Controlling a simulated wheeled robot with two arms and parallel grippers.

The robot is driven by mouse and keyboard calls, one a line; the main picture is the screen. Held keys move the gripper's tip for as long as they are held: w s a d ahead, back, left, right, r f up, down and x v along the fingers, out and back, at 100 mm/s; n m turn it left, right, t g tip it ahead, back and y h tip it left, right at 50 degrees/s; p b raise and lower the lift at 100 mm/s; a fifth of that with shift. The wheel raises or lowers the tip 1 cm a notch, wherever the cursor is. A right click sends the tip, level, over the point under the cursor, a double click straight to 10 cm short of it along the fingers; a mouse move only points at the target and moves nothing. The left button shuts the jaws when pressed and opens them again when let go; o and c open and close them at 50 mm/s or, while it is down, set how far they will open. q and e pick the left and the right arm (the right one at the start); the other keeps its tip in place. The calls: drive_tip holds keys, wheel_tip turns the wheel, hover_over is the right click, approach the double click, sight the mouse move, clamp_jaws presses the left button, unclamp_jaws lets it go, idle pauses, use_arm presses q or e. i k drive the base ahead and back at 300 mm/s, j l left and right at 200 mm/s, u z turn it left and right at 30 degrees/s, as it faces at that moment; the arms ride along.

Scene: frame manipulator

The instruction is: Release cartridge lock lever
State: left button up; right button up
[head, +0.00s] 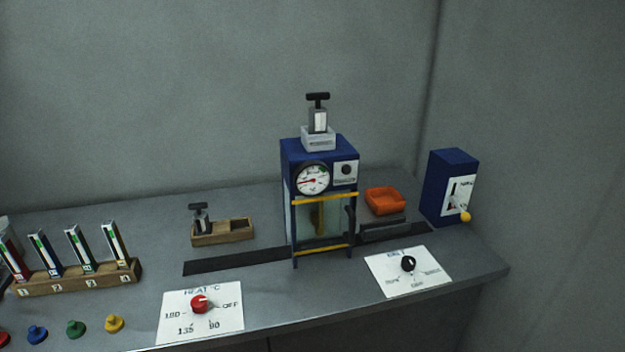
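A blue machine (289,170) with a round gauge, a clear front window and yellow bars stands mid-counter. A grey block with a black T-shaped handle (318,98) sits upright on its top. At the right, a blue box (446,180) has a white slotted plate and a lever with a yellow knob (465,216), which points down and outward. I cannot tell which of these is the cartridge lock lever; labels are too small to read. Neither of my grippers shows in the head view.
A wooden rack (80,281) with several cartridges and coloured knobs stand at left. A wooden block (224,236), an orange tray (385,200), a red heat dial (201,304) and a black dial (408,264) share the grey counter. Walls close the back and right.

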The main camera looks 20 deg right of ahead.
sight(465, 216)
drive_tip(key=z, duration=1.35)
